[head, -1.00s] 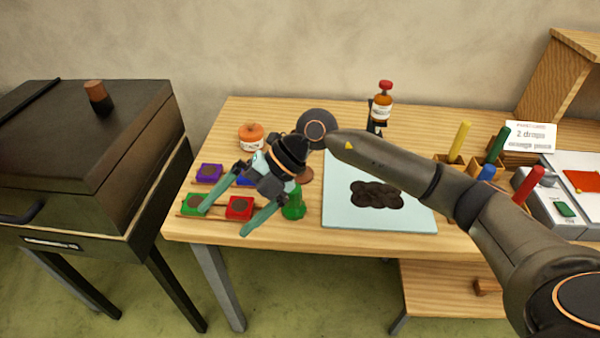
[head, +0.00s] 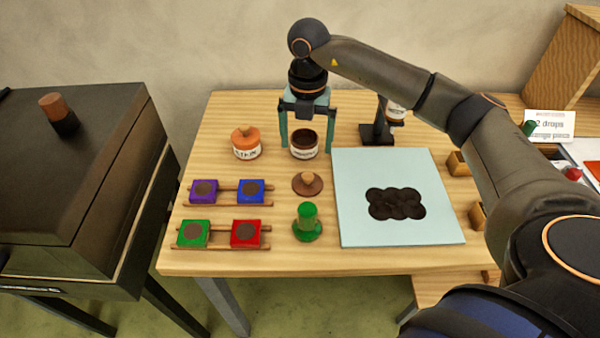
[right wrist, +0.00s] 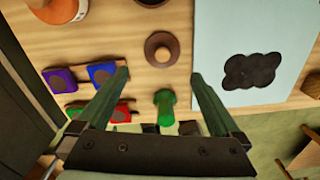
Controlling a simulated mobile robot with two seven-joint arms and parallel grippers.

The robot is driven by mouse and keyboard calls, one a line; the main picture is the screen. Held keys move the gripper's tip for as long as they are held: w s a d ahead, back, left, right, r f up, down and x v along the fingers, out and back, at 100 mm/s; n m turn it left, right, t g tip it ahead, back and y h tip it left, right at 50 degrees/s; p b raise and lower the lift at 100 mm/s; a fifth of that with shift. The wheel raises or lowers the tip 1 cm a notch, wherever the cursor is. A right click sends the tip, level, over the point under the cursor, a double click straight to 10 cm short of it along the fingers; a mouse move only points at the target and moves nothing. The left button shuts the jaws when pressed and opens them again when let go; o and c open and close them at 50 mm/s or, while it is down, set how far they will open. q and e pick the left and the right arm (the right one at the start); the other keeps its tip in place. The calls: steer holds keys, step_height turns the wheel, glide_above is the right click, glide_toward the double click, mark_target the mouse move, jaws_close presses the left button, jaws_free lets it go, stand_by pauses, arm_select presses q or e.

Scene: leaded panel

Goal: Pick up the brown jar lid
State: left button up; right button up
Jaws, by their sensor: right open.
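The brown jar lid (head: 307,184), a round disc with a paler knob on top, lies on the table in front of an open brown jar (head: 304,147). It also shows in the right wrist view (right wrist: 161,50). My right gripper (head: 306,148) is open and empty, its fingers pointing down on either side of the open jar in the head view. In the right wrist view the fingertips (right wrist: 160,76) are spread wide, and the lid appears between and beyond them. Its exact height above the table is hard to tell. My left gripper is not in view.
A green knobbed piece (head: 307,222) stands just in front of the lid. Colored blocks (head: 246,232) sit on wooden rails to the left. A pale board (head: 435,190) with a dark cutout lies right of the lid.

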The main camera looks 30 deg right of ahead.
glide_above(307, 177)
step_height(307, 177, down, 6)
steer(key=shift+w+d+r, duration=0.1)
steer(key=shift+w+r, duration=0.05)
steer(key=shift+r, duration=0.05)
steer(key=f, duration=0.1)
steer(key=f+p, duration=0.1)
steer(key=f, duration=0.2)
steer(key=shift+s+f+p, duration=0.3)
steer(key=shift+f, duration=0.1)
steer(key=shift+w+f, duration=0.1)
steer(key=shift+f, duration=0.45)
steer(key=c, duration=1)
